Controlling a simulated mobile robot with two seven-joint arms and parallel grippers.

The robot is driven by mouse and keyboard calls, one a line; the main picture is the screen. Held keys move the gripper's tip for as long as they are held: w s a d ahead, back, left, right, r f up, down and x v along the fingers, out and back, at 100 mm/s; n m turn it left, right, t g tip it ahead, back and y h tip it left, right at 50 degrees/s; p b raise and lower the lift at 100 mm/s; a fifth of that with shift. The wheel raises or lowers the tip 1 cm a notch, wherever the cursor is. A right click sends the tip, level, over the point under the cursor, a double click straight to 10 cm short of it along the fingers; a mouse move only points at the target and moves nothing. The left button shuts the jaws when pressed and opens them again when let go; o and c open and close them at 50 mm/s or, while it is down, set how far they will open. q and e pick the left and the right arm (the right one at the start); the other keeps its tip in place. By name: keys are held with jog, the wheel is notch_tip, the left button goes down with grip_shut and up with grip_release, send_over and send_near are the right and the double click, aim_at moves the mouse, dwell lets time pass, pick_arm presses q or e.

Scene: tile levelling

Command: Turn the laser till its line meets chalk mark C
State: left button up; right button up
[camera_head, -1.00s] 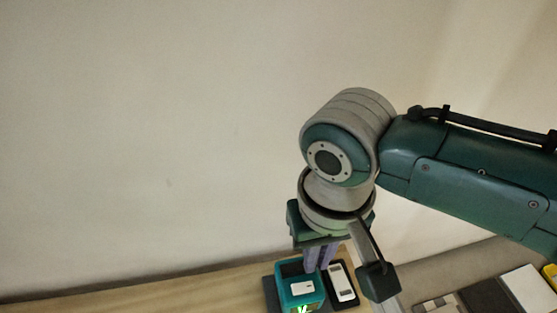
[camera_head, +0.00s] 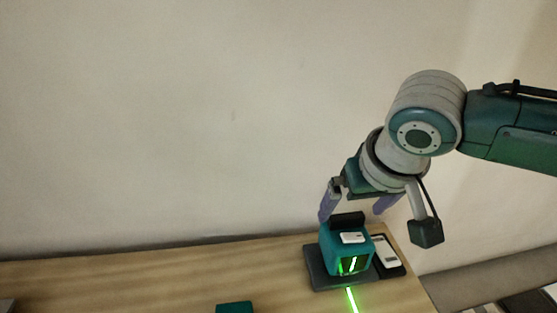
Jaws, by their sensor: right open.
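The teal laser (camera_head: 342,246) stands on a dark base plate (camera_head: 322,280) near the right end of the wooden bench. Its front window glows green. A bright green line (camera_head: 352,299) runs from it over the bench toward the bottom edge of the picture. My right gripper (camera_head: 354,216) is open, its two purple fingers apart above the laser, one to the left and one to the right. I cannot tell whether either finger touches it. No chalk mark shows in this view. My left gripper is out of view.
A dark device with a light panel (camera_head: 388,254) lies right beside the laser. A teal object (camera_head: 234,308) is cut off at the bottom edge. The wooden bench (camera_head: 130,281) is largely clear to the left. A plain wall (camera_head: 150,120) rises behind it.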

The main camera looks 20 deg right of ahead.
aim_at(356, 247)
jog(key=shift+x, duration=1.2)
jog(key=c, duration=1.3)
jog(key=shift+r+n+p, duration=0.15)
jog(key=shift+n+p, duration=0.15)
jog(key=shift+p, duration=0.05)
jog(key=shift+y, duration=0.3)
jog(key=o, duration=1.3)
jog(key=shift+s+a+r, duration=0.1)
jog(key=shift+s+r, duration=0.05)
jog(key=shift+r, duration=0.2)
jog(key=p+v, duration=0.3)
jog(key=v, duration=0.6)
